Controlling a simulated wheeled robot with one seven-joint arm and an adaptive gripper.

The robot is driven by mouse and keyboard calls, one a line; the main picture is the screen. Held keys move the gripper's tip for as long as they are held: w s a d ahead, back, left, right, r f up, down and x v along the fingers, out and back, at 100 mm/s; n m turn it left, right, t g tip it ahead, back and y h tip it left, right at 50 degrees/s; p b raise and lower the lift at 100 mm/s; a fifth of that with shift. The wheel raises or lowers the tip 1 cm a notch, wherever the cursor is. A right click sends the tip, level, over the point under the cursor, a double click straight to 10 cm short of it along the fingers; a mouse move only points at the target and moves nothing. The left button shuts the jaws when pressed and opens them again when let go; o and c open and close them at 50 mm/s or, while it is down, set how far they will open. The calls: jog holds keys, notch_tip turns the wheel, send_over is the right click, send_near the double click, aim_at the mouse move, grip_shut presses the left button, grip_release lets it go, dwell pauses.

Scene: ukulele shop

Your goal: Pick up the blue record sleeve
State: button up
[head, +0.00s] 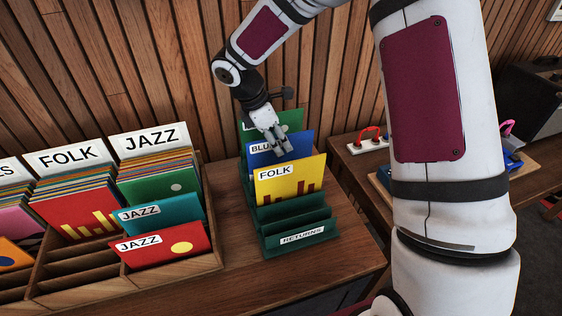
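The blue record sleeve (304,146) stands upright in the green rack (300,238) labelled "RETURNS". Its white label is partly hidden by my gripper and shows "BLU". A yellow "FOLK" sleeve (291,186) stands right in front of it and covers its lower part. A green sleeve (291,117) stands behind it. My gripper (282,148) points down at the blue sleeve's top edge, its fingers overlapping the sleeve in the picture. I cannot tell whether the fingers grip the sleeve or only stand close to it.
A wooden bin (215,262) of sleeves with "FOLK" and "JAZZ" dividers stands left of the rack. A slatted wood wall (110,60) is close behind. The front slots of the rack are empty. A second table (350,172) with small items lies to the right.

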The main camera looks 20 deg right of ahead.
aim_at(281, 162)
jog(key=x, duration=0.4)
jog(key=shift+d+f+p, duration=0.15)
jog(key=shift+d+p, duration=0.1)
jog(key=shift+p, duration=0.1)
jog(key=shift+f, duration=0.25)
jog(key=shift+c, duration=0.4)
grip_shut()
